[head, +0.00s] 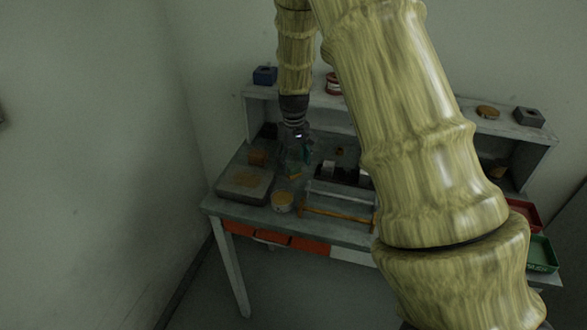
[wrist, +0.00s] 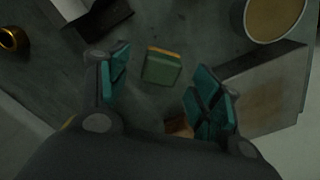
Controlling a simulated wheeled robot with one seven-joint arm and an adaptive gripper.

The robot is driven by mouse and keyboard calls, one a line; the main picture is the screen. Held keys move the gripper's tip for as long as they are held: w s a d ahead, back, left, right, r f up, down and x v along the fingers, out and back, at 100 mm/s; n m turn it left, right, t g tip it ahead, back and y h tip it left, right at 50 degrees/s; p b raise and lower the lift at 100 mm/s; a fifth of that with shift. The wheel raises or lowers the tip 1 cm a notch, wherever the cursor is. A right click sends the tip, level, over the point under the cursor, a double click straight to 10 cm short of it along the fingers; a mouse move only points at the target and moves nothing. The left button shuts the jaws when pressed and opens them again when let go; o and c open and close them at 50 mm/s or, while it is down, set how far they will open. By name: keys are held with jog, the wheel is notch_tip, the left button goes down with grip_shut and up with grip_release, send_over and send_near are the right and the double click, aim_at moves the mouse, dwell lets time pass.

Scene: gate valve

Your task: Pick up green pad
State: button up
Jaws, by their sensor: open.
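The green pad (wrist: 161,70) lies on the grey bench top in the wrist view, a small block with a yellow-orange strip along its far edge. My gripper (wrist: 158,80) is open, with one teal-padded finger to the left of the pad and one to the right. The pad shows between and a little beyond the fingers, and neither is seen touching it. In the head view my gripper (head: 298,158) hangs over the left part of the bench. A small orange-yellow patch below it may be the pad, but I cannot tell.
A grey plate with a brown top (head: 245,184) and a round tin (head: 282,202) stand near the gripper. A wooden bar (head: 335,215) lies along the front. A green tray (head: 541,256) is at the far right.

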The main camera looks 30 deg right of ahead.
aim_at(294, 166)
jog(key=shift+f+p, duration=0.45)
jog(key=shift+f, duration=1.15)
jog(key=shift+c, duration=0.4)
jog(key=c, duration=1.1)
jog(key=shift+c, duration=0.2)
jog(key=shift+r, duration=0.1)
jog(key=shift+r+b, duration=1.4)
jog(key=shift+r, duration=3.55)
